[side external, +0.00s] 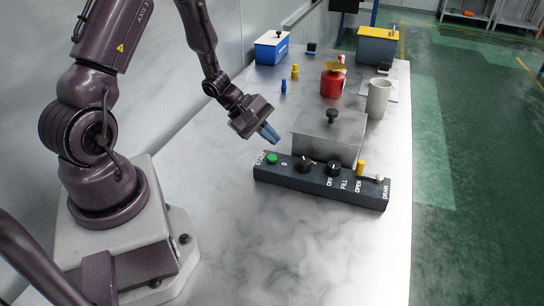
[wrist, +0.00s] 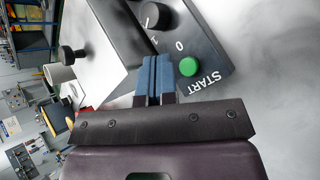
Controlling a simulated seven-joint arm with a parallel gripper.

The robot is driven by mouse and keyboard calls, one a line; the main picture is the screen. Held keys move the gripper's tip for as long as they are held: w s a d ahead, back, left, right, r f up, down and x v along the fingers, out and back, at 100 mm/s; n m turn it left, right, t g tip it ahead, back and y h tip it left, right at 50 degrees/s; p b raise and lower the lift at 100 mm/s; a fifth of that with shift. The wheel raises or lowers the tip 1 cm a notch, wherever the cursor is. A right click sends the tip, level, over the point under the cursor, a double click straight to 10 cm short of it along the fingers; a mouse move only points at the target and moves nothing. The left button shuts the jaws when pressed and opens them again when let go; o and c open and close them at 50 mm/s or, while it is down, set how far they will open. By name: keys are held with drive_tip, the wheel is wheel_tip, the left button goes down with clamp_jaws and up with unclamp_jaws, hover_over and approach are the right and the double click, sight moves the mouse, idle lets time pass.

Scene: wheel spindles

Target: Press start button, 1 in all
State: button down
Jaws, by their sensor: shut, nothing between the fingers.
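The green start button (side external: 271,158) is at the left end of a dark control panel (side external: 320,186), beside the word START. It also shows in the wrist view (wrist: 188,66), just right of the fingertips. My gripper (side external: 272,137) has blue fingers that are shut with nothing between them. In the side view its fingertips are just above the button's end of the panel, apart from the button. In the wrist view the fingers (wrist: 153,65) point toward the panel's edge beside the button.
Black knobs (side external: 304,163) and a yellow peg (side external: 360,168) stand along the panel. A grey box with a knobbed lid (side external: 330,132) is right behind it. A red canister (side external: 332,84) and a grey cup (side external: 378,98) stand farther back. The table front is clear.

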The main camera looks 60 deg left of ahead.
sight(270, 158)
drive_tip(key=shift+f, duration=1.35)
drive_tip(key=shift+f, duration=0.1)
idle(1.0)
drive_tip(key=shift+f, duration=0.3)
drive_tip(key=shift+f, duration=0.4)
idle(0.5)
idle(0.4)
drive_tip(key=shift+r, duration=0.8)
drive_tip(key=shift+r, duration=0.1)
drive_tip(key=shift+r, duration=2.4)
